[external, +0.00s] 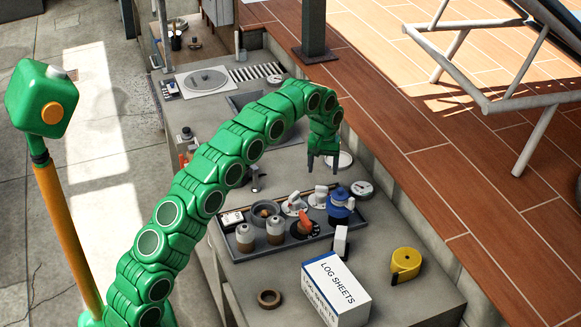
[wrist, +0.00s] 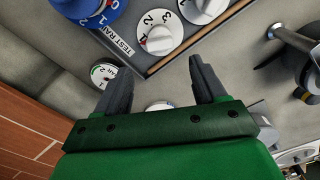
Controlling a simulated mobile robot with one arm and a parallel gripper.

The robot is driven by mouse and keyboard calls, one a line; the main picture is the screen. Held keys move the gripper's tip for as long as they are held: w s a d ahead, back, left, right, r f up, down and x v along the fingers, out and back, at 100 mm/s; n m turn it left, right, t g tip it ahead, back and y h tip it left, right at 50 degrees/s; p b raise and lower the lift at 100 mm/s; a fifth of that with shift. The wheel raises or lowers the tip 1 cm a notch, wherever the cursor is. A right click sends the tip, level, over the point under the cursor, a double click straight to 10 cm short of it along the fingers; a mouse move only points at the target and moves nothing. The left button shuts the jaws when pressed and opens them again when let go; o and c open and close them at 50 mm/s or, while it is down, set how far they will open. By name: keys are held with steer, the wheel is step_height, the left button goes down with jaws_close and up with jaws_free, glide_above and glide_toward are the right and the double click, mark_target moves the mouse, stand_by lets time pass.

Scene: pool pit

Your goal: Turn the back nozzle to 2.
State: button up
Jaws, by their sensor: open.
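The tray (external: 262,243) labelled "TEST RA…" holds white numbered dials with raised grips. In the wrist view, the dial beside the blue part (wrist: 95,12) shows up close (wrist: 158,38) with 1, 2 and 3 readable. The second dial (wrist: 203,8) is cut by the top edge. My gripper (external: 323,165) is open and empty above and behind the tray, touching no dial.
A black dial with an orange grip (external: 304,222) and several grey cups stand in the tray. A round gauge (external: 361,190) is just right of it. A log sheets box (external: 337,288), yellow tape measure (external: 406,263) and tape roll (external: 269,298) lie in front.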

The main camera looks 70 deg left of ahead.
mark_target(324, 191)
step_height(324, 191, down, 7)
steer(key=shift+f, duration=0.15)
stand_by(0.4)
steer(key=shift+c, duration=0.3)
steer(key=c, duration=1)
